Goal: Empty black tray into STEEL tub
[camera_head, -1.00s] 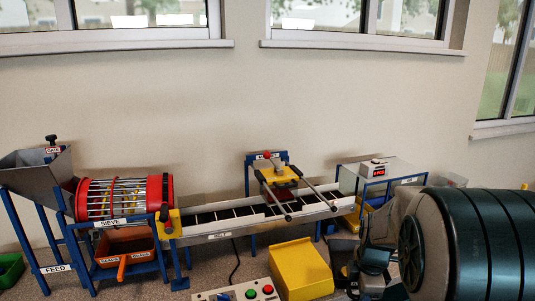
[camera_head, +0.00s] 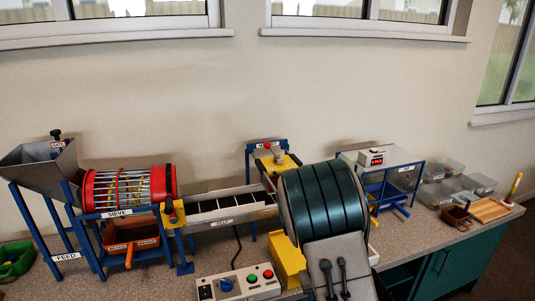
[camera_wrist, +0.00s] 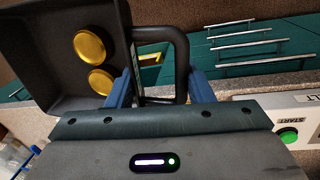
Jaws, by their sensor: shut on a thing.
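The black tray (camera_wrist: 60,75) is at the upper left of the wrist view, with two gold discs (camera_wrist: 88,46) in it. My gripper (camera_wrist: 164,88) is shut on the tray's dark looped handle (camera_wrist: 180,50), with a blue finger at each side. The tray's left part is cut off by the frame. In the head view my arm covers the gripper and the tray. I cannot pick out the steel tub by its label; several grey see-through tubs (camera_head: 440,170) stand at the bench's right end.
The sieve (camera_head: 130,190), belt (camera_head: 225,208) and yellow block (camera_head: 285,258) stand along the bench. The control box (camera_head: 238,284) is at the front. A brown bin (camera_head: 455,217) and a tan tray (camera_head: 489,209) lie near the right edge. A green bin (camera_head: 15,258) is at far left.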

